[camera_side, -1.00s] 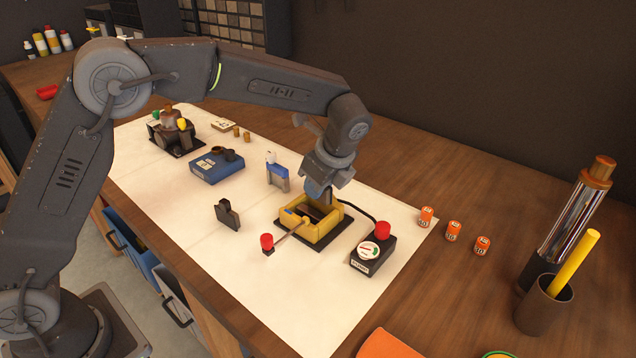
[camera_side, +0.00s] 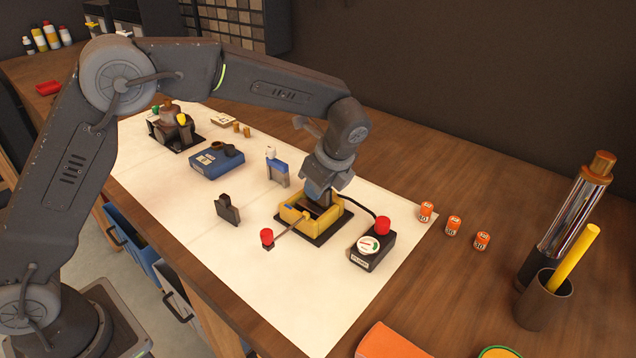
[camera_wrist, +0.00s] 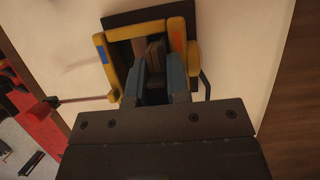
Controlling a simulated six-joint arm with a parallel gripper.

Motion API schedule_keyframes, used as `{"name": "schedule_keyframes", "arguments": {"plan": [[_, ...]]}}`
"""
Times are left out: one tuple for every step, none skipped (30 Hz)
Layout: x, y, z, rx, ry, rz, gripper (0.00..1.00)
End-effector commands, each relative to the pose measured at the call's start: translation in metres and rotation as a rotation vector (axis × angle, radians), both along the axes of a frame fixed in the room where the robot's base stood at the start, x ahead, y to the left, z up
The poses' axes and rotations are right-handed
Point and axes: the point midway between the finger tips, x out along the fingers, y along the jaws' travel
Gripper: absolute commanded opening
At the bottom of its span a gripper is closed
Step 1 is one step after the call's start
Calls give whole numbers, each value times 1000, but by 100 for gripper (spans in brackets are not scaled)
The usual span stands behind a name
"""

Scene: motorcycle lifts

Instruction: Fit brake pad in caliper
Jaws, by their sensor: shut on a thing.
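The yellow caliper (camera_side: 294,214) stands on a dark base plate on the white mat. It also shows in the wrist view (camera_wrist: 112,68), with a blue mark on its left side and a red one on its right. My gripper (camera_side: 320,203) points down into the caliper's opening. In the wrist view my gripper (camera_wrist: 155,88) is shut on a dark brownish brake pad (camera_wrist: 153,56), which lies between the fingers and inside the yellow frame. How deep the pad sits and whether it touches the caliper walls is hidden. Another dark pad-like piece (camera_side: 228,211) stands upright on the mat, left of the caliper.
A lever with a red knob (camera_side: 267,236) sticks out at the caliper's front left. A black gauge box (camera_side: 369,251) with a red button stands close on its right, joined by a cable. A blue-and-grey holder (camera_side: 277,172) stands behind. Bare mat lies in front.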

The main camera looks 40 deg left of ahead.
Motion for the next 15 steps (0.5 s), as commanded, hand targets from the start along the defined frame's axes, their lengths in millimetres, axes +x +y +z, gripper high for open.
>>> {"name": "schedule_keyframes", "arguments": {"plan": [[0,0,0,0,0,0,0],[0,0,0,0,0,0,0],[0,0,0,0,0,0,0],[0,0,0,0,0,0,18],[0,0,0,0,0,0,21],[0,0,0,0,0,0,24],[0,0,0,0,0,0,27],[0,0,0,0,0,0,30],[0,0,0,0,0,0,34],[0,0,0,0,0,0,37],[0,0,0,0,0,0,40],[0,0,0,0,0,0,44],[0,0,0,0,0,0,46],[0,0,0,0,0,0,47],[0,0,0,0,0,0,47]]}}
